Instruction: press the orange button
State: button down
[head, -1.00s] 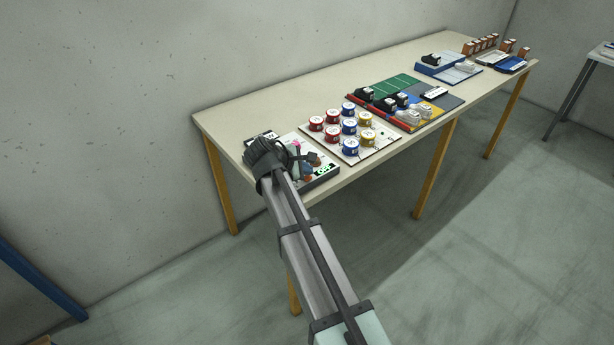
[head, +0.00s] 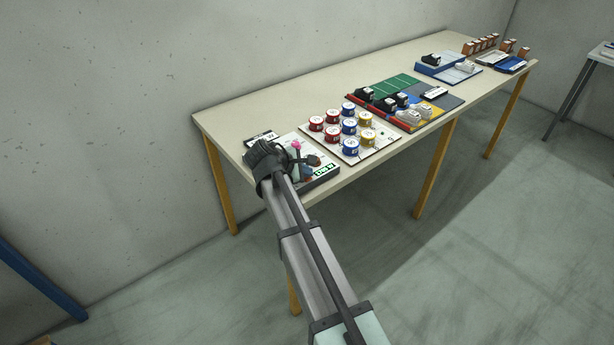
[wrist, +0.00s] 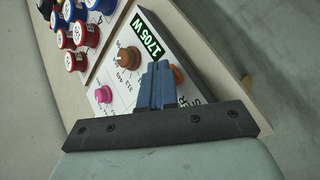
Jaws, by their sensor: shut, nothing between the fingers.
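The control panel (wrist: 194,58) lies on the table's near end, with a lit green display reading 1705 W (wrist: 149,36). An orange button (wrist: 178,74) shows in the wrist view just right of my fingertips, partly hidden by them. My gripper (wrist: 157,75) is shut and empty, its blue-grey fingers over the panel. I cannot tell whether the fingertips touch the button. In the head view my wrist covers part of the panel (head: 322,181), and the orange button cannot be made out there.
A brown knob (wrist: 130,57) and a pink button (wrist: 103,94) are on the same panel. A board with several red, blue and yellow round pieces (head: 384,152) lies beside it. Bare tabletop lies along the wall.

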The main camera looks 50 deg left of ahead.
aim_at(306, 180)
jog(key=shift+r, duration=0.1)
dwell(0.3)
jog(key=shift+r, duration=0.3)
jog(key=shift+r, duration=0.15)
notch_tip(306, 180, up, 6)
jog(key=shift+f, duration=0.1)
dwell(0.7)
